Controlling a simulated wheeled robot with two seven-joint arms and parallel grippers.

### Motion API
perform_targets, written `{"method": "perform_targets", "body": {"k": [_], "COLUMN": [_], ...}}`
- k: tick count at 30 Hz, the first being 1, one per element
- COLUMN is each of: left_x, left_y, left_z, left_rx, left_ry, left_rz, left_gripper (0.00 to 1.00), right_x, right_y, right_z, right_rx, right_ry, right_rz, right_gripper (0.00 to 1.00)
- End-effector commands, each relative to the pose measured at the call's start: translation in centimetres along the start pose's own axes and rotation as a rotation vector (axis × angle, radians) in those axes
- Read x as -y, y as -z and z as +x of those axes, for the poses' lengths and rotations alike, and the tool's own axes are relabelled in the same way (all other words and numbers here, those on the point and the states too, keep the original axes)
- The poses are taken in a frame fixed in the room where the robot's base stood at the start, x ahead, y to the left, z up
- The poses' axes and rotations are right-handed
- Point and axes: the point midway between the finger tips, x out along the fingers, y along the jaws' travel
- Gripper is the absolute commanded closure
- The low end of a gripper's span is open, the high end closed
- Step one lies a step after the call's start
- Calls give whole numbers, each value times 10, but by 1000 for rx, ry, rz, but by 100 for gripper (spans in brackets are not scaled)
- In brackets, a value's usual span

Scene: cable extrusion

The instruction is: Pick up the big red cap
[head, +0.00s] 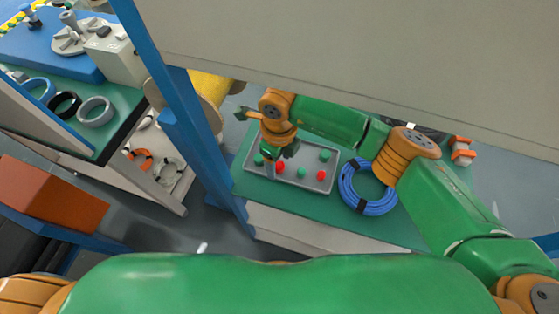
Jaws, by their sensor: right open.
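A grey tray (312,185) on the green-topped table holds several small red and green caps. The larger-looking red cap (280,167) lies in its left half. A smaller-looking red cap (321,174) lies farther right. My right gripper (280,161) is open and points down over the left part of the tray, close to the larger red cap. Its fingers and wrist partly cover that area, and I cannot tell the exact height or whether anything touches. My left gripper is not in view.
Green caps (302,172) lie near the red ones. A coiled blue cable (367,190) lies right of the tray. A blue post (190,130) stands left of the table, and a large pale panel (350,60) hangs above. Another bench with cable rings (95,111) is at left.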

Motion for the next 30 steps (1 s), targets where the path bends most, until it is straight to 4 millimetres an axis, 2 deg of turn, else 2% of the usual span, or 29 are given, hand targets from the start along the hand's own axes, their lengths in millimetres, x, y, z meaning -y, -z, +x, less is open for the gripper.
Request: {"method": "perform_targets", "body": {"k": [2, 7, 8, 15, 25, 30], "left_x": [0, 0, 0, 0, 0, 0], "left_y": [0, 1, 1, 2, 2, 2], "left_z": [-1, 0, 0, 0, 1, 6], "left_rx": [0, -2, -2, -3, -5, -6], "left_ry": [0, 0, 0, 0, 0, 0], "left_rz": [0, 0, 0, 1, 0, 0], "left_gripper": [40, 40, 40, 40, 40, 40], "right_x": [0, 0, 0, 0, 0, 0], "right_y": [0, 0, 0, 0, 0, -1], "right_z": [6, 7, 7, 7, 6, -9], "right_rx": [-1, 1, 1, 1, 1, 3], "right_ry": [0, 1, 1, 1, 1, 2], "right_rz": [-1, -1, -1, -1, -1, -1], "right_gripper": [31, 31, 34, 99, 100, 100]}}
